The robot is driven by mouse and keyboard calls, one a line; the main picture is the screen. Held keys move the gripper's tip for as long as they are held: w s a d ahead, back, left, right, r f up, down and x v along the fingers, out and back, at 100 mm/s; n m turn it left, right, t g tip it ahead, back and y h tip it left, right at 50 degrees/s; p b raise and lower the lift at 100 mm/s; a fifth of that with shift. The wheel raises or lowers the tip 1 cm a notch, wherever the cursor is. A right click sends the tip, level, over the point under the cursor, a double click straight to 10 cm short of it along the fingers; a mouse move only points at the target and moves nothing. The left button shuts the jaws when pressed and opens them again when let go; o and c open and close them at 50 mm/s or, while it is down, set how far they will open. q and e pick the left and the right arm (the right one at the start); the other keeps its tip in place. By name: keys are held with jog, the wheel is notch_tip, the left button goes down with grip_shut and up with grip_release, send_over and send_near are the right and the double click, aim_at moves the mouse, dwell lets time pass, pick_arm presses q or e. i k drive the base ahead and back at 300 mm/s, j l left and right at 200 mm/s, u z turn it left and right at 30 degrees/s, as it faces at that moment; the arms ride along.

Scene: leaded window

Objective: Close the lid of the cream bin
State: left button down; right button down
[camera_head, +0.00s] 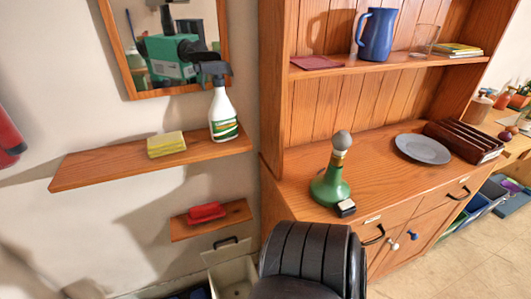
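The cream bin (236,283) stands on the floor at the bottom of the head view, below the small wall shelf. Its open top shows, and I see into its pale inside. A pale panel with a black handle (226,241) stands up at its back and looks like its raised lid. The bin's front and lower part are cut off by the picture's edge, and its right side is partly hidden. Neither of my grippers shows in this view.
A large black ribbed form (312,256) stands right of the bin; I cannot tell what it is. A small shelf (236,217) with a red brush-like object (206,212) is just above the bin. A wooden hutch (300,198) stands at right.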

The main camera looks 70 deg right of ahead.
aim_at(227, 251)
jog(key=z, duration=1.65)
jog(key=i+j, duration=0.1)
jog(key=j, duration=0.2)
jog(key=i+j+z, duration=0.1)
jog(key=j, duration=0.25)
jog(key=i+j, duration=0.1)
jog(key=j, duration=0.2)
jog(key=z, duration=0.05)
